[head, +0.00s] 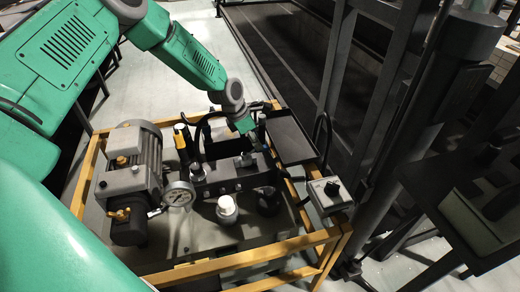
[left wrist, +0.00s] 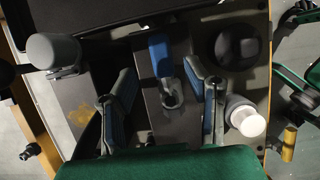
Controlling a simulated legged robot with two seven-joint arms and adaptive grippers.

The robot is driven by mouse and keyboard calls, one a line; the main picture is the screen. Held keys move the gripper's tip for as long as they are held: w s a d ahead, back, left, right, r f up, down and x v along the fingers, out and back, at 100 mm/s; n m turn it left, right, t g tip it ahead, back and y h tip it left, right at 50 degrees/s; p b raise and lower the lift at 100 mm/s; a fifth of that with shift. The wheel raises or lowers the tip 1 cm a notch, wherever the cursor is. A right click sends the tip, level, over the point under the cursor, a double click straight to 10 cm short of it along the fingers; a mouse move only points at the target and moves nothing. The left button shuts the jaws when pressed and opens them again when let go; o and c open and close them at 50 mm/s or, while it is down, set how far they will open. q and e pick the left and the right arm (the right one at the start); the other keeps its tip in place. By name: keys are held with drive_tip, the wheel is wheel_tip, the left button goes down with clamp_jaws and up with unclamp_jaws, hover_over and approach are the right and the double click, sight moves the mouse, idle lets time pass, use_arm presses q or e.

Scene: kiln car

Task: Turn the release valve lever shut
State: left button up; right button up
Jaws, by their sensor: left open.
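The release valve lever (left wrist: 162,58) has a blue handle on a grey pivot and shows in the left wrist view, on the dark valve block (left wrist: 150,100). My left gripper (left wrist: 163,82) is open, with one blue-padded finger on each side of the lever. Gaps show between the lever and both fingers; I see no contact. In the head view my left gripper (head: 245,137) is above the valve block (head: 235,177) and hides much of the lever there. My right gripper is not in view.
A yellow-framed cart (head: 255,258) carries a grey motor (head: 133,165), a pressure gauge (head: 178,195), a white-capped bottle (head: 227,209) and a black tray (head: 291,140). A switch box (head: 329,195) is at its right corner. Dark posts stand to the right.

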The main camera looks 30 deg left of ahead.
use_arm(q)
drive_tip(key=shift+b+x, duration=0.35)
drive_tip(key=shift+x, duration=1.3)
drive_tip(key=shift+d+r, duration=0.1)
clamp_jaws()
drive_tip(key=shift+s, duration=0.1)
